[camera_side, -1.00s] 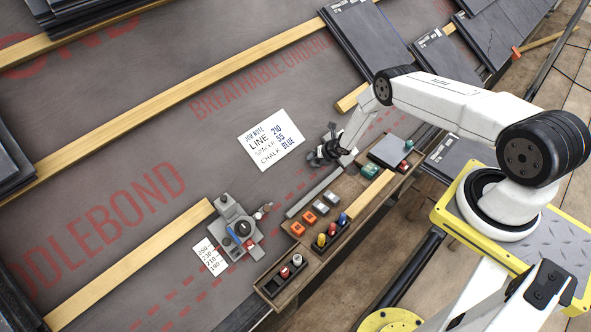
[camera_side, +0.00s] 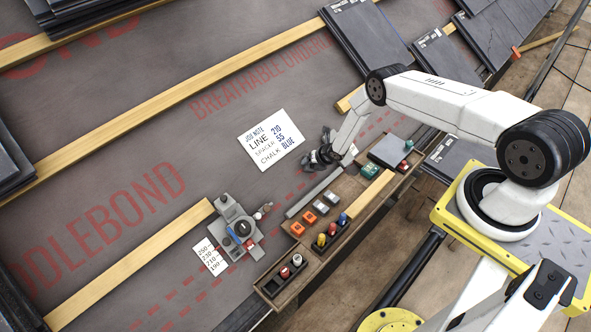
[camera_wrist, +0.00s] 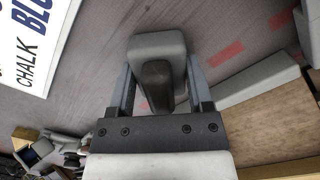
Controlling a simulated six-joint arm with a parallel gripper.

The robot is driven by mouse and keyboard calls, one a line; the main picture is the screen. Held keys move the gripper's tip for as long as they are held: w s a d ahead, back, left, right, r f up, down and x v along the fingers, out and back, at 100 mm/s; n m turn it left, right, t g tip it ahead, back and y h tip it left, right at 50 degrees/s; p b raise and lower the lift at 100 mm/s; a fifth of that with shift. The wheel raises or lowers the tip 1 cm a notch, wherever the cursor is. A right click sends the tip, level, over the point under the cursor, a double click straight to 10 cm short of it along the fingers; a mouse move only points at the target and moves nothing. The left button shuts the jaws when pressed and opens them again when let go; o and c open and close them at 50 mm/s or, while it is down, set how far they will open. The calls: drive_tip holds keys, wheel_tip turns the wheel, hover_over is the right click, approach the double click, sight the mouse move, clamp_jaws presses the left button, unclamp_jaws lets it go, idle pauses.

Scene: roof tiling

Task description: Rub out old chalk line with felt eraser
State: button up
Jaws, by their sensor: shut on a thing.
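My gripper (camera_side: 318,160) is over the dark grey underlay, just below and right of the job note. In the wrist view my gripper (camera_wrist: 160,100) is shut on the felt eraser (camera_wrist: 158,46), a grey rounded block with a darker grip between the fingers. I cannot tell whether the eraser touches the underlay. Red dashes (camera_wrist: 226,53) run across the underlay beside the eraser in the wrist view; red dashes also show in the side view (camera_side: 308,184). I cannot pick out a chalk line for certain.
The white job note (camera_side: 270,140) reads line 210, spacer 55, chalk blue. A wooden tray (camera_side: 350,190) with coloured blocks lies right of my gripper, a grey strip (camera_side: 313,192) along its edge. A grey device (camera_side: 236,230) sits lower left by a number card (camera_side: 210,256).

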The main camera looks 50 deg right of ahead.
sight(298, 173)
drive_tip(key=shift+a, duration=0.55)
drive_tip(key=shift+a, duration=0.2)
drive_tip(key=shift+a, duration=1)
drive_tip(key=shift+a, duration=0.15)
drive_tip(key=shift+a+f, duration=0.1)
drive_tip(key=shift+a, duration=0.65)
drive_tip(key=shift+a, duration=0.15)
drive_tip(key=shift+a, duration=1.05)
drive_tip(key=shift+d, duration=0.1)
drive_tip(key=s+r, duration=0.3)
drive_tip(key=r, duration=0.5)
drive_tip(key=shift+r, duration=0.15)
